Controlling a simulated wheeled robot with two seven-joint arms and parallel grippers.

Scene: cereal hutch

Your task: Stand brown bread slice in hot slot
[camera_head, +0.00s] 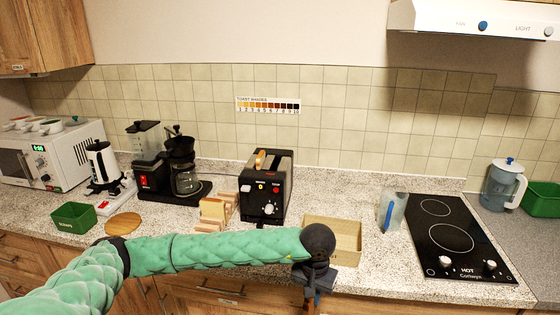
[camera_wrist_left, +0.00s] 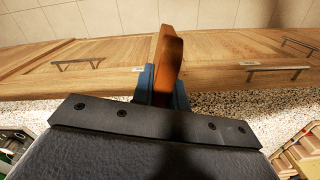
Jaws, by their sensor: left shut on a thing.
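My left gripper (camera_head: 312,280) hangs in front of the counter edge, below the wooden box. In the left wrist view its blue fingers (camera_wrist_left: 163,85) are shut on a brown bread slice (camera_wrist_left: 169,55), seen nearly edge-on. In the head view the gripper mostly hides the slice. The black toaster (camera_head: 270,205) stands at the back middle of the counter, behind and left of the gripper. An orange-tan piece (camera_head: 260,161) shows at its top. I cannot tell which slot is the hot one. My right gripper is out of view.
A wooden rack (camera_head: 214,212) stands left of the toaster, and an open wooden box (camera_head: 347,254) stands to its right. A clear jug (camera_head: 391,212) and black cooktop (camera_head: 450,240) are further right. A coffee maker (camera_head: 185,170), kettle (camera_head: 101,160) and green bin (camera_head: 74,218) are left.

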